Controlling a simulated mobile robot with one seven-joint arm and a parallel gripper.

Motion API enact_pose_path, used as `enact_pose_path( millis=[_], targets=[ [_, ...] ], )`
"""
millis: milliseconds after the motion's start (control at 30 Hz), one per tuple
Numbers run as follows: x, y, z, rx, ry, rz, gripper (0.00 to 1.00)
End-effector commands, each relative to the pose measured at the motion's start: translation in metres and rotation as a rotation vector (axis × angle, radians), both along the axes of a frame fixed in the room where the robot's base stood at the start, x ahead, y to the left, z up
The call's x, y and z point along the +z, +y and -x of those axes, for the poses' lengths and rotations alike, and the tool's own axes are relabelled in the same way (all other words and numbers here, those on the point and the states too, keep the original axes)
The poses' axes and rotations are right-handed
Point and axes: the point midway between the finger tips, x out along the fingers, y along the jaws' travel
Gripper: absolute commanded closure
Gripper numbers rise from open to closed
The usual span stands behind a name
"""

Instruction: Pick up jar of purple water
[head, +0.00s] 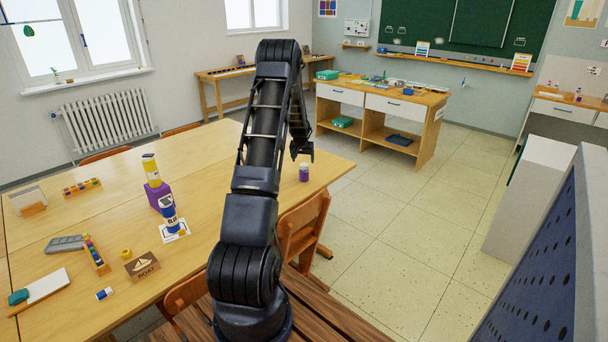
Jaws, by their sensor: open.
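A small jar of purple water (304,173) with a pale lid stands upright on the wooden table (200,153), near its right-hand end. My gripper (303,155) is at the end of my black arm, just above and behind the jar in the picture. It is open and looks empty. Whether its fingers are clear of the jar's top or touching it is hard to tell at this size. My arm rises in front of the table and hides part of its middle.
A wooden chair (302,228) stands at the near edge. The floor to the right is clear.

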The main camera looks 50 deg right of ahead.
Motion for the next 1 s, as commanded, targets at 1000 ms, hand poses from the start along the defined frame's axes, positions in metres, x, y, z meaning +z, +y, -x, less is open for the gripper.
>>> enact_pose_path(
  millis=[1000],
  targets=[
    [-0.073, -0.02, -0.008, 0.0, -0.001, 0.0, 0.31]
  ],
)
